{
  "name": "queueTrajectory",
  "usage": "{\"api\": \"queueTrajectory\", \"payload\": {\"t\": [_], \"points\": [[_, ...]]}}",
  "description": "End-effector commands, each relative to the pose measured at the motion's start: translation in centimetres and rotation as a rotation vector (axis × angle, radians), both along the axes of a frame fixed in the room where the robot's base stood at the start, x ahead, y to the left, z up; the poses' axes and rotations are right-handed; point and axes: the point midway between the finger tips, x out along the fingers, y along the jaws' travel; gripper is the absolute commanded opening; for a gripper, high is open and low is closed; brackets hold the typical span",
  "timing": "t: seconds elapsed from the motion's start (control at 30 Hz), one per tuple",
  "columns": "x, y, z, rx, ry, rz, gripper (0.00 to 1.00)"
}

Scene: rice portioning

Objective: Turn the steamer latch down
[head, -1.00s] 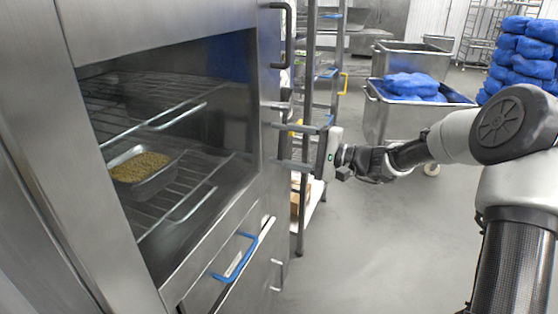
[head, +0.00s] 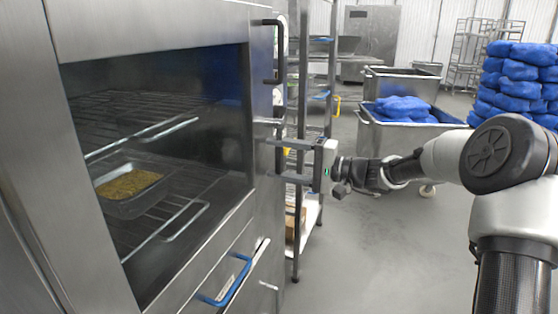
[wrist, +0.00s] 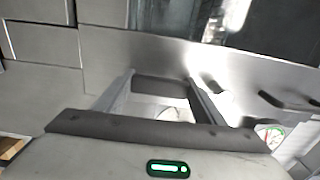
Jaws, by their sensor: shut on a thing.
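The steamer (head: 150,30) fills the left of the head view, with its glass-fronted door closed. My gripper (head: 274,160) is level, at the right edge of the door front, below a short silver bar. Its two fingers point left to the steamer and stay a gap apart. In the wrist view my gripper (wrist: 160,88) has a dark grey bar, the steamer latch (wrist: 163,86), between its fingertips, and it is shut on it. The latch itself is mostly hidden by the fingers in the head view, so its exact angle is hard to tell.
A black handle (head: 279,50) stands out above my gripper. A blue drawer handle (head: 226,284) is below. A tray of grain (head: 128,188) sits on a rack inside. A shelf rack (head: 303,100) stands close behind the fingers. Floor to the right is clear before metal carts (head: 385,135).

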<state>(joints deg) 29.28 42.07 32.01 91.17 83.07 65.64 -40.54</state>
Motion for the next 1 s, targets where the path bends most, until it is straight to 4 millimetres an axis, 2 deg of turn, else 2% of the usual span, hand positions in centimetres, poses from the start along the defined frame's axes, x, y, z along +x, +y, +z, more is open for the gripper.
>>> {"api": "queueTrajectory", "payload": {"t": [0.03, 0.1, 0.13, 0.4, 0.53, 0.67, 1.0], "points": [[0.2, -0.2, 0.0, -0.006, -0.008, -0.005, 0.68], [0.1, -0.2, 0.0, -0.005, -0.008, -0.004, 0.8], [0.1, -0.1, 0.0, -0.004, -0.007, -0.004, 0.82], [0.1, -0.1, 0.0, -0.003, -0.004, -0.003, 0.82], [-0.1, -0.9, 0.1, -0.003, -0.003, -0.005, 0.82], [-0.8, -3.0, 0.2, -0.003, -0.002, -0.008, 0.82], [-3.6, -10.9, 0.2, -0.003, -0.003, -0.008, 0.82]]}}
